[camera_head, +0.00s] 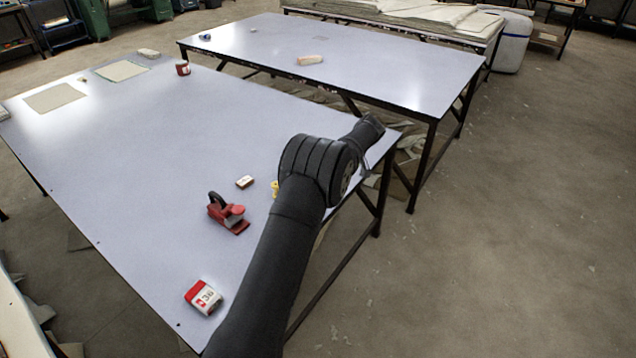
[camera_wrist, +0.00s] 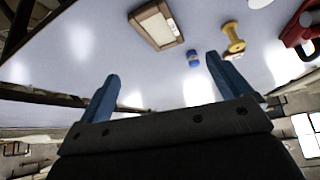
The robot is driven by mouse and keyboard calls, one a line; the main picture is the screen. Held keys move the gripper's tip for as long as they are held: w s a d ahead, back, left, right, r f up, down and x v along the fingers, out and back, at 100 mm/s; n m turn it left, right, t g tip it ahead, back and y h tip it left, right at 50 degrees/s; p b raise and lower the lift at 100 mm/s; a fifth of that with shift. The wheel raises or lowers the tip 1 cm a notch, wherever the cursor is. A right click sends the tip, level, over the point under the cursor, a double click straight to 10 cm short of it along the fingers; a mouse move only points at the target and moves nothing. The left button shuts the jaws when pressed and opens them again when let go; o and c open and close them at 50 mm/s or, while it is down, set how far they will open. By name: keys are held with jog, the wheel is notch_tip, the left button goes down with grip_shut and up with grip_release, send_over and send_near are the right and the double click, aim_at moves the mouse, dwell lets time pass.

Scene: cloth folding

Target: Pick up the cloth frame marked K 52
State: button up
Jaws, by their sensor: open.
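A small wooden-rimmed frame with a pale face (camera_head: 245,182) lies on the near table, left of my arm. It also shows in the wrist view (camera_wrist: 156,25) at the top, tilted, with a small pale label too small to read. I cannot confirm the K 52 mark. My gripper (camera_wrist: 162,67) is open and empty, its two blue fingers apart. The frame lies beyond the fingertips, apart from them. In the head view I cannot make out the fingers.
Close by are a yellow spool (camera_wrist: 233,38), a small blue item (camera_wrist: 194,58) and a red tape dispenser (camera_head: 228,214). A red-and-white block marked 36 (camera_head: 203,297) lies near the front. The near table's (camera_head: 130,170) middle is clear. A second table (camera_head: 400,75) stands behind.

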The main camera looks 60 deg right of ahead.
jog(key=x, duration=1.4)
jog(key=shift+w+f, duration=0.2)
jog(key=c, duration=1.1)
